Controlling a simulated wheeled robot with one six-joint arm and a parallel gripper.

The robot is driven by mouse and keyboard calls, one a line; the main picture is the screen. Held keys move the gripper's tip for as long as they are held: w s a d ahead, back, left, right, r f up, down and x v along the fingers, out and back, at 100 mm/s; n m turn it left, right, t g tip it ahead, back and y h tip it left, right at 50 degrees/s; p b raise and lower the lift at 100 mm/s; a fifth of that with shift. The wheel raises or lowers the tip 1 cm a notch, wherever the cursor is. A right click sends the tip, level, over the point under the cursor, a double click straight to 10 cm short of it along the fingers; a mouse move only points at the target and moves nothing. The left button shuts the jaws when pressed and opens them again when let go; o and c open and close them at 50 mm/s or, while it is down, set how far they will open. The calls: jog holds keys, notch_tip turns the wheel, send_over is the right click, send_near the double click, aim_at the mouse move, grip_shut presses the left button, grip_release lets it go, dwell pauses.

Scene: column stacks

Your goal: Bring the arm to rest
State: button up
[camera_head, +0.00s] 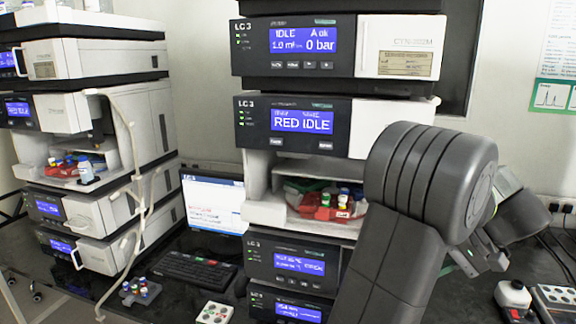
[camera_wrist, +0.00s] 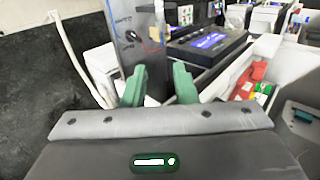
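My gripper (camera_wrist: 160,86) shows two green fingers in the wrist view, standing apart with nothing held between them. In the head view my dark grey arm rises from the bottom at the right of the middle stack (camera_head: 370,130). Its large rounded joint is in front of the stack's right side. My gripper (camera_head: 482,258) is partly hidden behind this arm at the right, with green parts showing.
An open bay in the middle stack holds a red rack (camera_head: 322,208) with vials. A second stack (camera_head: 110,110) stands left. A white-topped device (camera_head: 512,297) sits bottom right.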

jog(key=p+x, duration=0.1)
jog(key=x, duration=1.2)
jog(key=shift+a+p, duration=0.35)
jog(key=shift+w+r+h, duration=0.2)
jog(key=shift+h, duration=0.3)
jog(key=shift+a+r+g+h+p, duration=0.2)
jog(key=shift+a+g+h+p, duration=0.1)
jog(key=shift+a+h+p, duration=0.15)
jog(key=shift+h, duration=0.55)
